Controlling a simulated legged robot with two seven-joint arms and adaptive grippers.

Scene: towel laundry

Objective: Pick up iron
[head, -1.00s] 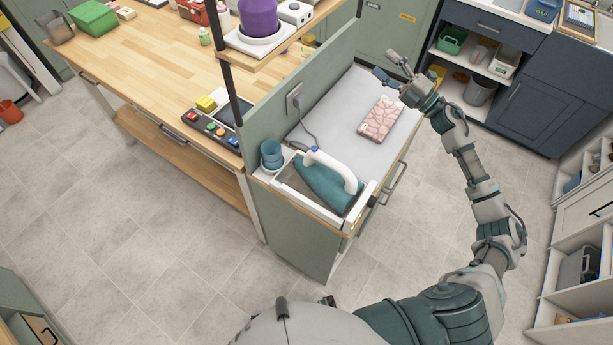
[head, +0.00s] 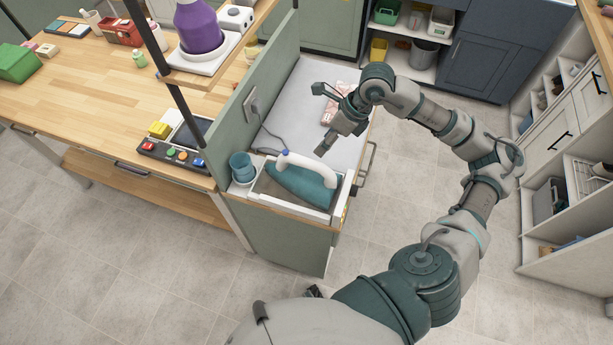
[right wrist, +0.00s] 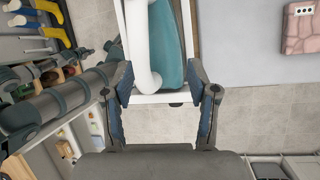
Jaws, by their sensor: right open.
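The iron (head: 304,186), teal with a white handle, rests in a white-edged holder (head: 338,212) at the near end of the grey ironing surface (head: 290,105). A cord runs from it to a wall socket. My right gripper (head: 321,120) is open and empty, above the ironing surface, just beyond the iron and apart from it. In the right wrist view the iron (right wrist: 171,48) shows at the top centre, its white handle at the left, beyond and between the spread fingertips (right wrist: 160,84). My left gripper is not in view.
Teal cups (head: 241,167) stand left of the iron. A green partition (head: 262,85) borders the surface on the left. Open floor lies to the right.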

